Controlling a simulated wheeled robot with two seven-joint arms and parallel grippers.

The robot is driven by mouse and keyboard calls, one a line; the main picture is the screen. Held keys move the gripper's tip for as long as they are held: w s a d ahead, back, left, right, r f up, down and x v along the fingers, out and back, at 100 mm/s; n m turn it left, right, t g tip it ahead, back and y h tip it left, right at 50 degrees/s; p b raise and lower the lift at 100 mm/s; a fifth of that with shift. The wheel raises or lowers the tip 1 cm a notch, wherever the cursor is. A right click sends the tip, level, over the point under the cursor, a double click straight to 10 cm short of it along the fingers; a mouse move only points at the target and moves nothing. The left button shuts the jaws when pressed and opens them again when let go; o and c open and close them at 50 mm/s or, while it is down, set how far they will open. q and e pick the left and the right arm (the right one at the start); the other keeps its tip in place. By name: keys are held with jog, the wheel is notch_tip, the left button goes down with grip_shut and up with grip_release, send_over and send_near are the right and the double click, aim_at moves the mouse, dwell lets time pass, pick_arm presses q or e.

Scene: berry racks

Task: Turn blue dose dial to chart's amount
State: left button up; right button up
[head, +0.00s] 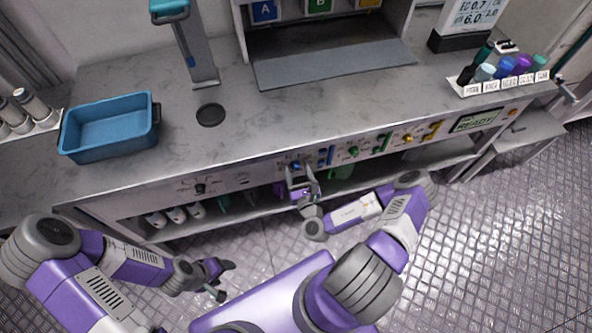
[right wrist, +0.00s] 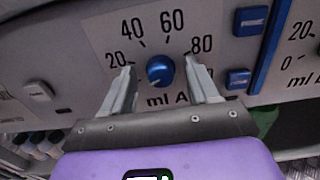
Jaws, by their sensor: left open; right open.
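The blue dose dial (right wrist: 160,71) is a round knob on the counter's front panel, with a scale reading 20, 40, 60 and 80 around it and "ml A" below. A small pale mark shows at its lower left. It also shows small in the head view (head: 295,166). My right gripper (right wrist: 160,74) is open, with one finger on each side of the dial; I cannot tell whether they touch it. A white chart (head: 476,14) at the upper right reads "EC 0.7", "1.0" and "6.0"; its top is cut off. My left gripper (head: 222,279) is open and empty, low and away from the counter.
Blue buttons (right wrist: 250,21) sit right of the dial, beside a blue vertical bar. Green and yellow dials line the panel further right, near a "READY" screen (head: 476,121). A blue tub (head: 108,127) and labelled bottles (head: 505,68) stand on the counter.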

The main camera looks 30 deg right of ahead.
jog(key=shift+s, duration=0.1)
jog(key=c, duration=1)
